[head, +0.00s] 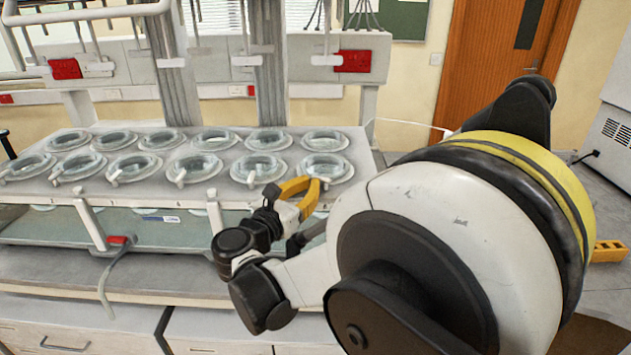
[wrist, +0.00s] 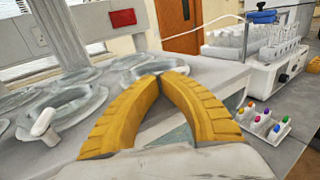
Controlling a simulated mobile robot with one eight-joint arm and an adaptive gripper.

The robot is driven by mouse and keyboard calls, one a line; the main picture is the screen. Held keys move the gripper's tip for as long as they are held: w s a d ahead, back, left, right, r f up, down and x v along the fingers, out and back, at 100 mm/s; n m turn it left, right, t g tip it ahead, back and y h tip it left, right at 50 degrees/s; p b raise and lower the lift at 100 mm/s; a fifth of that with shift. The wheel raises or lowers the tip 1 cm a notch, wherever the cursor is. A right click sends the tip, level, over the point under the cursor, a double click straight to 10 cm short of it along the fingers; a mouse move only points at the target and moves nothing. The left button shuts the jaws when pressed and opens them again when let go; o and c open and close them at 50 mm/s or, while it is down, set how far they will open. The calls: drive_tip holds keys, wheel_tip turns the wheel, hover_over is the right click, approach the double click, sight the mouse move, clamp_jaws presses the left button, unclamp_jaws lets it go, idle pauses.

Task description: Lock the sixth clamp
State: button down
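The tablet bath is a long bench unit (head: 225,180) with two rows of round glass vessel lids. The lids along the near row carry small white clamp levers. The fifth near lid's lever (head: 251,178) shows in the head view, and a white lever (wrist: 43,122) stands up at the left of the wrist view. The rightmost near lid (head: 327,165) is just behind my gripper (head: 316,182). My yellow fingers arch toward each other, and their tips (wrist: 163,76) meet with nothing visible between them. The sixth clamp is mostly hidden behind the fingers; I cannot tell its state or any contact.
Grey columns (head: 268,80) and an overhead unit with red panels (head: 353,61) rise behind the lids. To the right, the wrist view shows a tube rack on a white device (wrist: 262,62) and a small holder with coloured caps (wrist: 263,124). A brown door (head: 490,60) is behind.

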drive_tip(key=m+g+h, duration=0.1)
drive_tip(key=w+m+h, duration=0.1)
drive_tip(key=h, duration=0.1)
drive_tip(key=shift+a+g, duration=0.1)
drive_tip(key=shift+g, duration=0.3)
drive_tip(key=shift+w, duration=0.1)
drive_tip(key=shift+w+d, duration=0.2)
drive_tip(key=shift+w, duration=0.45)
idle(0.4)
